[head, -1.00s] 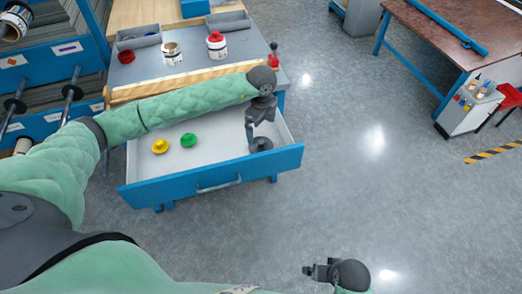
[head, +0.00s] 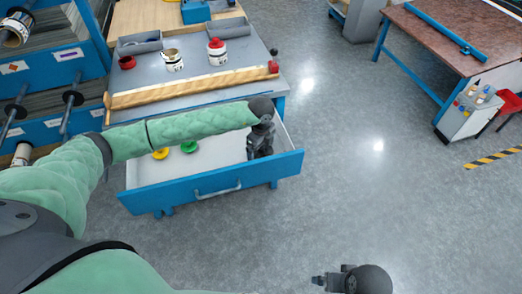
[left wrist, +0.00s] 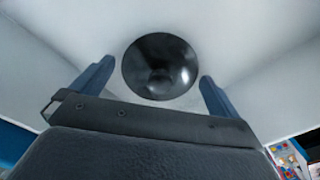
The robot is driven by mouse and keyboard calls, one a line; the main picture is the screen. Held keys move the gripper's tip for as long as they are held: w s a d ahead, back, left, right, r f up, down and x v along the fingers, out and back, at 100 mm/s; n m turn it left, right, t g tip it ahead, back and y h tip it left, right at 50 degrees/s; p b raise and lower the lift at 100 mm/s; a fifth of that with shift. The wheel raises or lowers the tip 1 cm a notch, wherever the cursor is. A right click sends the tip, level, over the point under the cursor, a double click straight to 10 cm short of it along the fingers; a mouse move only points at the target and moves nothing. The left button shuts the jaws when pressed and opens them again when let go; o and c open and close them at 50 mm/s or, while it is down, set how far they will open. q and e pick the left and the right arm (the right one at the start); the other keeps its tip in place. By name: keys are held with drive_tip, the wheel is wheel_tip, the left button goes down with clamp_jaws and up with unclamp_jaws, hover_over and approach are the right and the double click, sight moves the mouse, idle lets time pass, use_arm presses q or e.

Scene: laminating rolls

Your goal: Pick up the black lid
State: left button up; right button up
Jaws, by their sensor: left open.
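The black lid (left wrist: 160,66) is a round, glossy dark disc on the white drawer floor, and it shows whole in the left wrist view. In the head view my left gripper and wrist hide it. My left gripper (head: 258,153) reaches down into the right part of the open drawer. In the left wrist view its two blue-grey fingers (left wrist: 153,88) are apart, one on each side of the lid, with nothing held. I cannot tell whether they touch the lid. My right gripper (head: 320,281) is at the bottom of the head view, away from the drawer; its jaw state is unclear.
The open blue drawer (head: 215,190) also holds a yellow lid (head: 160,154) and a green lid (head: 189,147). On the bench above are a wooden bar (head: 190,87), a white can with a red lid (head: 217,52) and another can (head: 172,60).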

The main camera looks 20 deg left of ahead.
use_arm(q)
drive_tip(key=shift+f, duration=0.3)
drive_tip(key=c, duration=0.8)
drive_tip(key=shift+c, duration=0.2)
